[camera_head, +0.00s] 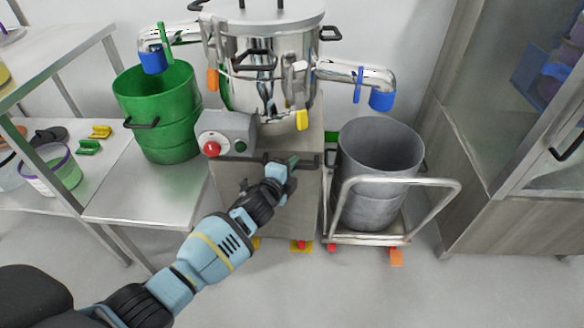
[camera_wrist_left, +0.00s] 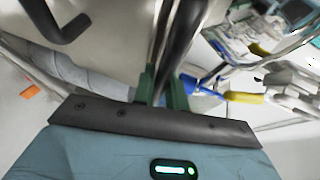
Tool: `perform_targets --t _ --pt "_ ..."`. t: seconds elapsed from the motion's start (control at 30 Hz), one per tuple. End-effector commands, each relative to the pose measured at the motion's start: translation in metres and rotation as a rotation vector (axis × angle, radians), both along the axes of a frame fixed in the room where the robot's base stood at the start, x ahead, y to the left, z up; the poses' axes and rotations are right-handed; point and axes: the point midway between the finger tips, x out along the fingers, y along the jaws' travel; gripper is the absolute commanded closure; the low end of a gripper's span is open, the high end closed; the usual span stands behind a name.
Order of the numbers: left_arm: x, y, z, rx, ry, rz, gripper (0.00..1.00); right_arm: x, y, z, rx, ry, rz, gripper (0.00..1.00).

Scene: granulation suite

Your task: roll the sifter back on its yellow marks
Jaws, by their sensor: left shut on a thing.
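The sifter (camera_head: 268,60) is a shiny steel vessel on a grey wheeled cabinet (camera_head: 285,205), with a blue-capped spout on each side. A dark handle bar (camera_head: 306,161) runs across the top of the cabinet front. My left gripper (camera_head: 284,168) is shut on this bar; in the left wrist view the dark bar (camera_wrist_left: 180,40) passes between the green fingers. Yellow floor marks (camera_head: 305,247) show at the cabinet's front foot, with a red caster on or beside one. The rear marks are hidden. My right gripper is not in view.
A green bin (camera_head: 160,110) stands on a steel bench (camera_head: 150,205) at the left, under the left spout. A grey drum (camera_head: 378,170) on a trolley with a tubular handle (camera_head: 440,182) stands close right. A cabinet (camera_head: 500,215) bounds the right. The front floor is clear.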

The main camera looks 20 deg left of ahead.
Motion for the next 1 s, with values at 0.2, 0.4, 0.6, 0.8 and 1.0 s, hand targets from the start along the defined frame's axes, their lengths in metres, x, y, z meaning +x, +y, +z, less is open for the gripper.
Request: perform_targets --t 0.2,0.4,0.6,0.8,1.0 --pt "0.003 0.004 0.004 0.002 -0.006 0.005 1.00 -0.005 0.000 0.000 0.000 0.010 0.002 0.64" --pt "0.003 0.004 0.004 0.002 -0.006 0.006 0.67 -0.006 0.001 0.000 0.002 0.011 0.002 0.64" --pt "0.001 0.004 0.001 0.003 0.000 0.006 0.65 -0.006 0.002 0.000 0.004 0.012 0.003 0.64" --pt "0.000 0.004 -0.002 0.004 0.005 0.007 0.65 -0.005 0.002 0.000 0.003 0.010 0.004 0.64" --pt "-0.016 0.005 0.004 0.003 0.001 0.004 0.65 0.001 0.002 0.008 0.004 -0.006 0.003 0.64"
